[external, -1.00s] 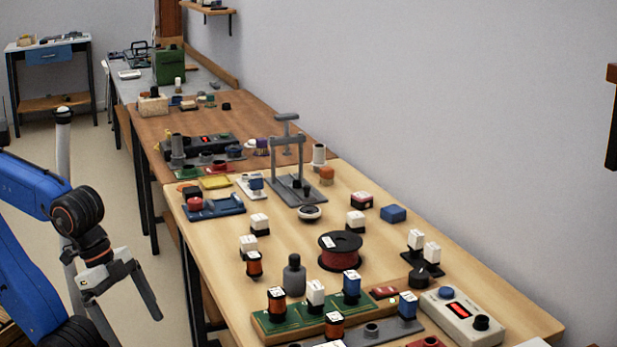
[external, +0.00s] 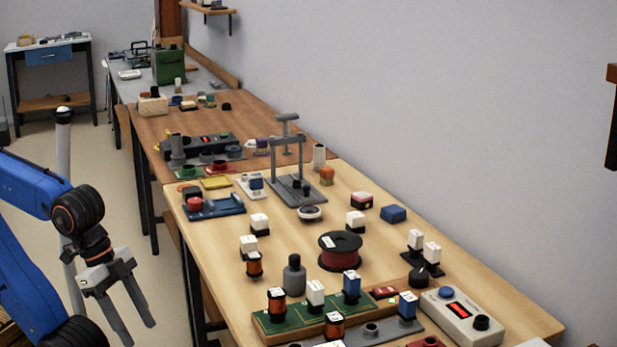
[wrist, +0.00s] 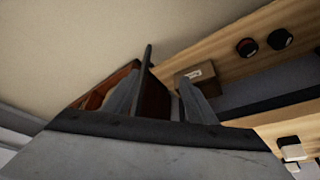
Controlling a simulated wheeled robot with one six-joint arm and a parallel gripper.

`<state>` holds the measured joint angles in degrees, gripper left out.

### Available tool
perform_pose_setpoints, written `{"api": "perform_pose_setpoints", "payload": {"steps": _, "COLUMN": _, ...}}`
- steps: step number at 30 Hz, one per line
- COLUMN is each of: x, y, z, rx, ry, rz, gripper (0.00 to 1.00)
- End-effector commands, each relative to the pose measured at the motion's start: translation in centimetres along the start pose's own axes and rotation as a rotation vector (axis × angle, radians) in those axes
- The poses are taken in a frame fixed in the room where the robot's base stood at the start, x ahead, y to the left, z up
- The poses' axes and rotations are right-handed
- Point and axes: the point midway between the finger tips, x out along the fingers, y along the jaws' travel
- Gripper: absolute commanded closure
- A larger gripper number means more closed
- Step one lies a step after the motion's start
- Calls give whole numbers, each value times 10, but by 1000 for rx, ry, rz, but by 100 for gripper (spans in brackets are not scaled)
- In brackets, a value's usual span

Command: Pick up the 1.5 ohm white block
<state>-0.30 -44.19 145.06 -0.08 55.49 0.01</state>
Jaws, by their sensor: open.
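Several white blocks with black bases stand on the light wood table (external: 215,272). One white block (external: 259,223) is left of centre, another (external: 248,243) is just in front of it, and a third (external: 355,220) is farther right. One more white block (external: 315,292) stands on the green board (external: 275,325), and a pair of white blocks (external: 431,253) is at the right. Their labels are too small to read, so I cannot tell which is 1.5 ohm. My gripper (external: 137,333) is open and empty, pointing down beside the table's left edge. Its fingers also show in the wrist view (wrist: 168,100).
A dark red spool (external: 340,254), a grey bottle (external: 294,276) and orange coils (external: 255,265) stand among the blocks. A grey stand (external: 300,165) rises at the back. A meter box (external: 460,315) is at the front right. The floor left of the table is clear.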

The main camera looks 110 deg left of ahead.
Motion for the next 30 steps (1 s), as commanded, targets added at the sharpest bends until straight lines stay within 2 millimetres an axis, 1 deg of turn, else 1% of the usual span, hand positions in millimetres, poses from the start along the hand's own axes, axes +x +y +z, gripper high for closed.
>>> {"api": "perform_pose_setpoints", "payload": {"steps": 2, "x": -5, "y": -3, "z": -10, "rx": -10, "ry": -6, "rz": -5, "gripper": 48}}
{"api": "perform_pose_setpoints", "payload": {"steps": 5, "x": -16, "y": -10, "z": -32, "rx": -35, "ry": -21, "rz": -16, "gripper": 48}}
{"api": "perform_pose_setpoints", "payload": {"steps": 8, "x": -31, "y": -23, "z": -65, "rx": -70, "ry": -41, "rz": -32, "gripper": 48}}
{"api": "perform_pose_setpoints", "payload": {"steps": 9, "x": -37, "y": -29, "z": -78, "rx": -85, "ry": -51, "rz": -39, "gripper": 48}}
{"api": "perform_pose_setpoints", "payload": {"steps": 14, "x": -58, "y": -56, "z": -132, "rx": -146, "ry": -87, "rz": -62, "gripper": 48}}
{"api": "perform_pose_setpoints", "payload": {"steps": 18, "x": -73, "y": -85, "z": -176, "rx": -200, "ry": -119, "rz": -81, "gripper": 48}}
{"api": "perform_pose_setpoints", "payload": {"steps": 23, "x": -86, "y": -124, "z": -222, "rx": -261, "ry": -155, "rz": -99, "gripper": 48}}
{"api": "perform_pose_setpoints", "payload": {"steps": 27, "x": -95, "y": -163, "z": -259, "rx": -315, "ry": -186, "rz": -113, "gripper": 48}}
{"api": "perform_pose_setpoints", "payload": {"steps": 29, "x": -97, "y": -181, "z": -273, "rx": -339, "ry": -200, "rz": -118, "gripper": 48}}
{"api": "perform_pose_setpoints", "payload": {"steps": 30, "x": -99, "y": -193, "z": -282, "rx": -355, "ry": -209, "rz": -122, "gripper": 48}}
